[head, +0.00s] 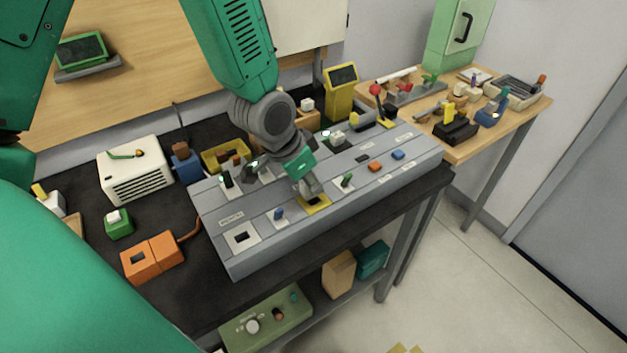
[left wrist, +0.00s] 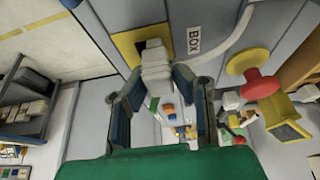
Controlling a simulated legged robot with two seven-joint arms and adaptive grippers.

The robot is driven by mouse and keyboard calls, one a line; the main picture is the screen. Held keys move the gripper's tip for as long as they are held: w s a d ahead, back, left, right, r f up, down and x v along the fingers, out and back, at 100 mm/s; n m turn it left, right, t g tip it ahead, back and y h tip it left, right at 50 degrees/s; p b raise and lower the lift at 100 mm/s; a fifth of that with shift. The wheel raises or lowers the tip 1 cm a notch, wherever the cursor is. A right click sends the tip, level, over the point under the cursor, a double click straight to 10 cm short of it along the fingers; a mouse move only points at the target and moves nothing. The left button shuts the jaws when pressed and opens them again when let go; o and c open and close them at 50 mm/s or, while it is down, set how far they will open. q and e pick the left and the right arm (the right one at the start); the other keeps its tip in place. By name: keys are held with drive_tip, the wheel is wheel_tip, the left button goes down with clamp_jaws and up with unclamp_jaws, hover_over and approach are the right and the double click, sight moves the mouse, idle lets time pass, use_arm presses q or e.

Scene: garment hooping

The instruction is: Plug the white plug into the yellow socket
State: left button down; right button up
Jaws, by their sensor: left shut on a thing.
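My left gripper (head: 308,188) points down at the front edge of the grey panel (head: 232,256), right over the yellow socket (head: 318,203). In the left wrist view the gripper (left wrist: 174,75) is shut on the white plug (left wrist: 155,57), a blocky piece between its fingertips. The plug's far end lies over the yellow socket plate (left wrist: 124,41), covering part of it. I cannot tell whether its prongs are in the socket. In the head view the fingers hide the plug. My right gripper is not in view.
A white cable (left wrist: 238,38) curves near a BOX label in the left wrist view. An orange box (head: 152,257) stands left of the panel.

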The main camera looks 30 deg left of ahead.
use_arm(q)
drive_tip(key=shift+f, duration=0.1)
drive_tip(key=shift+d+r+p, duration=0.5)
drive_tip(key=shift+d+p, duration=0.05)
drive_tip(key=shift+d, duration=0.15)
drive_tip(key=shift+a+f, duration=0.15)
drive_tip(key=shift+a, duration=0.45)
drive_tip(key=shift+d, duration=1)
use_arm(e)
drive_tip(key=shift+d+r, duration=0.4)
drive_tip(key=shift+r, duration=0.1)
use_arm(q)
drive_tip(key=shift+a, duration=0.4)
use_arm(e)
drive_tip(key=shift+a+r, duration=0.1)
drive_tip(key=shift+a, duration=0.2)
use_arm(q)
drive_tip(key=shift+d+p, duration=0.2)
drive_tip(key=shift+p, duration=0.15)
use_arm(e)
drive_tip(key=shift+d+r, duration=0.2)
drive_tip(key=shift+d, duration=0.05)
use_arm(q)
drive_tip(key=shift+a, duration=0.15)
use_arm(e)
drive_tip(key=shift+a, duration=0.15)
